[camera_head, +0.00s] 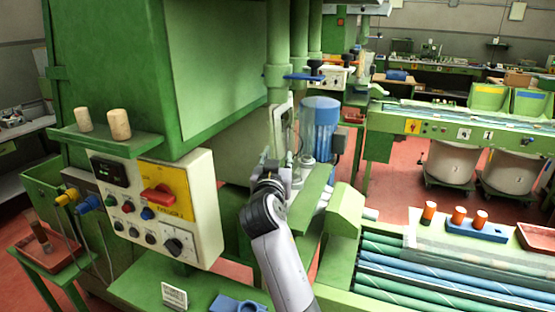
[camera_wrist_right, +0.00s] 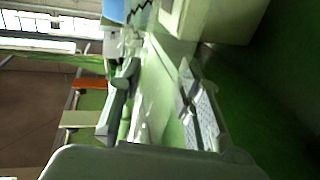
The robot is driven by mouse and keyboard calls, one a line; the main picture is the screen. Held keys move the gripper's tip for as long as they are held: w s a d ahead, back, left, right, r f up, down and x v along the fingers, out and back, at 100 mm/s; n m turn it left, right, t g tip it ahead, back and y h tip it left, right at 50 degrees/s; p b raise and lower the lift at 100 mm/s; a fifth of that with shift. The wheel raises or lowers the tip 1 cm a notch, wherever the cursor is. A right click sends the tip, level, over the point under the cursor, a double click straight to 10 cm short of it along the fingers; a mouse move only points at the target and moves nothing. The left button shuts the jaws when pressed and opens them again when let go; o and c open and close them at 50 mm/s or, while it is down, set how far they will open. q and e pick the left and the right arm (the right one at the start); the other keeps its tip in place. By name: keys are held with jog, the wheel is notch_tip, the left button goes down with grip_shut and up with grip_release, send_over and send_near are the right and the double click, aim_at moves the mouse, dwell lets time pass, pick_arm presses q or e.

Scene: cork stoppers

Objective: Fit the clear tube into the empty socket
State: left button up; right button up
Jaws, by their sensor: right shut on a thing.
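My right gripper (camera_head: 280,172) reaches in at the middle of the head view, beside the green machine, with its fingers small and partly hidden. In the wrist view its two fingers (camera_wrist_right: 158,90) stand apart, on either side of a pale, see-through shape that looks like the clear tube (camera_wrist_right: 150,112). The gripper is shut on it; the tube's ends are hard to make out. A blue holder (camera_head: 475,231) at the right carries orange cylinders (camera_head: 459,215). I cannot tell which socket is empty. My left gripper is out of view.
A control box (camera_head: 165,205) with a red switch juts out left of my right arm. Two corks (camera_head: 119,124) stand on a shelf above it. A blue motor-like cylinder (camera_head: 320,115) stands behind the gripper. Green and blue rollers (camera_head: 430,285) lie at the right.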

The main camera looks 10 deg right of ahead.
jog(key=shift+f+b, duration=0.3)
jog(key=shift+f, duration=0.05)
jog(key=o, duration=1.2)
jog(key=shift+o, duration=0.2)
